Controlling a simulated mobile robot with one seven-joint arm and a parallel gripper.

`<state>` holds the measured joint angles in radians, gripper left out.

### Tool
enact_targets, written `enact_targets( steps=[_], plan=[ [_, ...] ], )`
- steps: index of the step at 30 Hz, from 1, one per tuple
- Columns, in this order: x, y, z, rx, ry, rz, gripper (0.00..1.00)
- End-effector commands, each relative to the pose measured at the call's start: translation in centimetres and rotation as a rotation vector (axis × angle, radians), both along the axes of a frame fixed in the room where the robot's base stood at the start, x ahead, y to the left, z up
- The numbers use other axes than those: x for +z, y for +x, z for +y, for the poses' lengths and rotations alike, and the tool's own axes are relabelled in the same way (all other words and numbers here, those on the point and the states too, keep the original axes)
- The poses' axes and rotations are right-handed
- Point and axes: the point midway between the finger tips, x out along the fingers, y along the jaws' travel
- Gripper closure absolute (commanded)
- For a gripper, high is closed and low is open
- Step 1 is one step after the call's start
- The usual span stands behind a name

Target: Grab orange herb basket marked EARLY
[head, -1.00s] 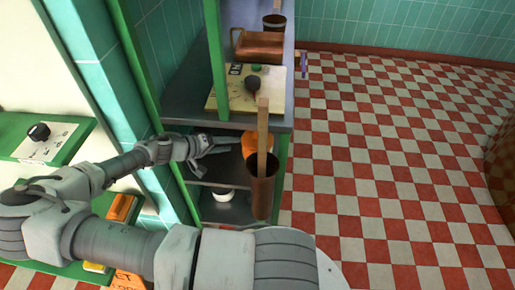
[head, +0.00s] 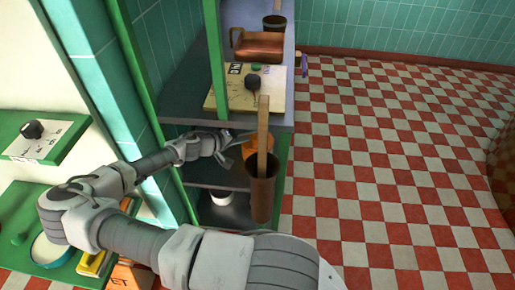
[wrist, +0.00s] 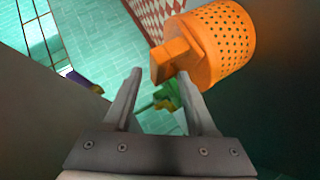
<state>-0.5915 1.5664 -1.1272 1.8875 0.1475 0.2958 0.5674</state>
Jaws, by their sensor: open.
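The orange herb basket (wrist: 222,45) is a cylinder with punched holes and a blocky handle in the wrist view. It lies tilted at the upper right of that picture. In the head view the basket (head: 249,147) is on the shelf, partly hidden behind a brown copper container. No EARLY mark is legible on it. In the head view my gripper (head: 240,138) is just left of the basket.
The brown container (head: 262,195) with a wooden upright (head: 263,125) stands close in front of the basket. A green post (head: 216,60) rises behind my wrist. A white round item (head: 221,197) is on the lower shelf. The checkered floor (head: 400,160) at right is clear.

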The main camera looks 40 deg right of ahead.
Motion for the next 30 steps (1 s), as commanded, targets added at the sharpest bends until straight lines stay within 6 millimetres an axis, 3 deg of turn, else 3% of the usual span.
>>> enact_targets(
  steps=[6,14,24,30],
  plan=[
    [-1.0,-0.4,-2.6,-0.002,0.0,0.002,0.43],
    [-1.0,-0.3,-2.8,0.0,0.0,0.001,0.43],
    [-1.0,-0.3,-2.8,0.0,0.0,0.001,1.0],
    [-1.0,-0.3,-2.8,0.0,0.001,0.001,1.0]
  ],
)
